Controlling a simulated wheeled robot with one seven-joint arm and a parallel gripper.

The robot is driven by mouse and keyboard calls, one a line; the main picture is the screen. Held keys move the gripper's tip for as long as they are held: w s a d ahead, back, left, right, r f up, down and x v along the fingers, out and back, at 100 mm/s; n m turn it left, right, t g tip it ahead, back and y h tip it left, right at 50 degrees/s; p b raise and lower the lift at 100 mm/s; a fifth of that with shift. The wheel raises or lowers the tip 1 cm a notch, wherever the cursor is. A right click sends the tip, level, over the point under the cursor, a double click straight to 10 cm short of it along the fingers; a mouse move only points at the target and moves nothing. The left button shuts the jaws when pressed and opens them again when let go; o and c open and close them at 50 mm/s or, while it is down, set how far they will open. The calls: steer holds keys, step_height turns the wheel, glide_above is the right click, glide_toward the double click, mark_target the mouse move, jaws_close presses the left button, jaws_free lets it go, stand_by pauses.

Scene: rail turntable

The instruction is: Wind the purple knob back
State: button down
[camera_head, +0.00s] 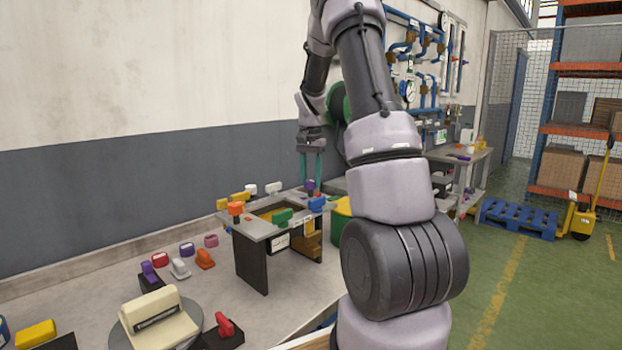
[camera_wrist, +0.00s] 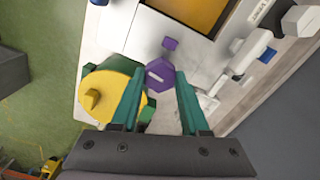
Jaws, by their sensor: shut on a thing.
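The purple knob (camera_head: 311,187) stands at the back right corner of a grey raised stand (camera_head: 262,229) on the bench. In the wrist view the knob (camera_wrist: 160,74) shows as a purple hexagonal top between my fingertips. My gripper (camera_head: 311,178) points straight down over the knob, with its green fingers on either side of it. It also shows in the wrist view (camera_wrist: 160,76), shut on the knob. The knob's lower part is partly hidden by the fingers.
Orange (camera_head: 236,209), green (camera_head: 282,217) and blue (camera_head: 317,204) handles sit on the stand around its opening. A yellow round-topped thing (camera_wrist: 108,98) is close beside my left finger in the wrist view. Several coloured handles and a cream block (camera_head: 160,323) occupy the bench at left.

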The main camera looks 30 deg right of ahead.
steer(key=n, duration=0.5)
steer(key=shift+n, duration=0.3)
steer(key=n, duration=0.4)
steer(key=shift+n, duration=0.3)
steer(key=n, duration=0.4)
steer(key=shift+w+n, duration=0.1)
steer(key=shift+n, duration=2.4)
steer(key=shift+c, duration=2)
jaws_free()
steer(key=shift+r, duration=0.15)
